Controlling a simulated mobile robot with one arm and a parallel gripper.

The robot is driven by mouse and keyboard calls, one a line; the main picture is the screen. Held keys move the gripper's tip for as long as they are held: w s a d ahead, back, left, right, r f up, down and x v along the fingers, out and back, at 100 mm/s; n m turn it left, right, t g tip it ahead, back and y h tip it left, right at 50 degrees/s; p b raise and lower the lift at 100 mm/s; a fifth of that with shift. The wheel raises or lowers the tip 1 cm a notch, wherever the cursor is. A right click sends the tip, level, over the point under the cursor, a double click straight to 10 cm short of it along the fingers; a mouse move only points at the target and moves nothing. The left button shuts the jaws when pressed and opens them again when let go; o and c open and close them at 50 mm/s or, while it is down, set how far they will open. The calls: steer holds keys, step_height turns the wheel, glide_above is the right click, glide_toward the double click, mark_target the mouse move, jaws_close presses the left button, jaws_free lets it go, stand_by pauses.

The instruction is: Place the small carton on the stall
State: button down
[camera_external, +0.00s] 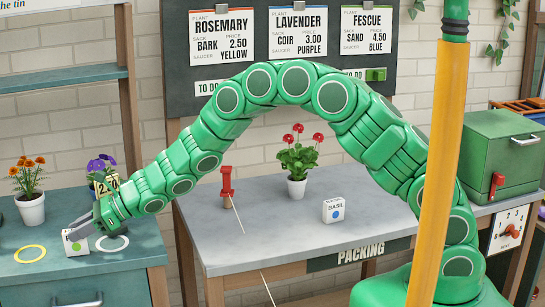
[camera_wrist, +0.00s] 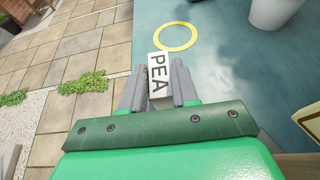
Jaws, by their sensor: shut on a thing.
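A small white carton marked PEA (camera_wrist: 158,77) is between the two grey fingers of my gripper (camera_wrist: 158,66). In the external view the carton (camera_external: 75,244) shows a green spot, and my gripper (camera_external: 84,228) reaches down to it over the teal counter (camera_external: 60,276), which looks like the stall. I cannot tell whether the carton's underside touches the counter top. Another small white carton marked BASIL (camera_external: 334,210), with a blue spot, stands on the grey packing table (camera_external: 270,243).
A yellow ring (camera_external: 30,254) and a white ring (camera_external: 112,243) lie either side of the carton. An orange-flowered pot (camera_external: 31,210) and a purple-flowered plant (camera_external: 102,166) stand behind. The packing table also holds a red-flowered pot (camera_external: 297,187) and a red-topped tool (camera_external: 227,187).

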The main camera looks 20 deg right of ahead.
steer(key=c, duration=0.8)
jaws_free()
steer(key=shift+f, duration=0.1)
steer(key=shift+c, duration=0.2)
steer(key=shift+d+r, duration=0.15)
steer(key=shift+r, duration=0.1)
steer(key=v, duration=1.1)
steer(key=shift+d, duration=0.35)
steer(key=shift+r, duration=0.1)
